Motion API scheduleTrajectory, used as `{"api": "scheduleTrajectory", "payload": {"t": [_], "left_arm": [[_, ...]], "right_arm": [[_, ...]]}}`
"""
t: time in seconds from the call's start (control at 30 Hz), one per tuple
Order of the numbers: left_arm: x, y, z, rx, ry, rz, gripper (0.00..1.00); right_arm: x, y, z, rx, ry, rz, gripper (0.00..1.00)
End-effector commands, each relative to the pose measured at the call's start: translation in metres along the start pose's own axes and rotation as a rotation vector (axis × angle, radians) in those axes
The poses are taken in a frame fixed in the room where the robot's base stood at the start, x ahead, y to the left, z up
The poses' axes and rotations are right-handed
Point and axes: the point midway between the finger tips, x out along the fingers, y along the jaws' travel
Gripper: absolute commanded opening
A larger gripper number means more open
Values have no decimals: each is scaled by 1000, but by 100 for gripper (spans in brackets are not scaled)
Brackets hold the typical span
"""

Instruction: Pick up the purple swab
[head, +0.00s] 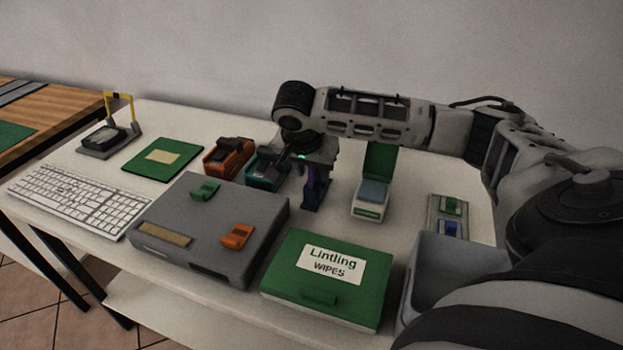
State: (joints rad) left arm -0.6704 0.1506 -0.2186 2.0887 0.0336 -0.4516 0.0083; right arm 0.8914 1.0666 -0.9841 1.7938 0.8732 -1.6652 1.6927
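A purple and dark-blue object (314,194), which looks like the purple swab, is on the white table near its middle. It is largely hidden by my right gripper (318,178), which points down right over it from the arm coming in from the right. The fingers are at its upper part. I cannot tell whether they are open around it or shut on it, or whether it touches the table. My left gripper is not in view.
An orange device (229,157) and a teal one (266,170) stand left of the gripper. A white box with a raised green lid (379,163) is close on the right. In front are a grey case (207,222), a green wipes box (330,301) and a grey bin (455,275).

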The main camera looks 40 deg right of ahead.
Motion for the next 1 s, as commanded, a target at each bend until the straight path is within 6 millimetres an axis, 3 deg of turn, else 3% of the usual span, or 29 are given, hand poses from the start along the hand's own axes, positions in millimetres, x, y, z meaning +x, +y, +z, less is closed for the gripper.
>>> {"api": "scheduleTrajectory", "payload": {"t": [0.2, 0.33, 0.73, 1.0], "left_arm": [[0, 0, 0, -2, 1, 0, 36], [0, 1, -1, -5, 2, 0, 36], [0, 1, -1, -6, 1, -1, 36], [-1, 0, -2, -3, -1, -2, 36]], "right_arm": [[1, 0, 0, 0, 0, 0, 37], [1, 0, 0, 0, 0, 0, 1], [-5, -1, -2, 0, 0, -2, 0], [-50, -1, -21, 1, 1, -5, 0]]}}
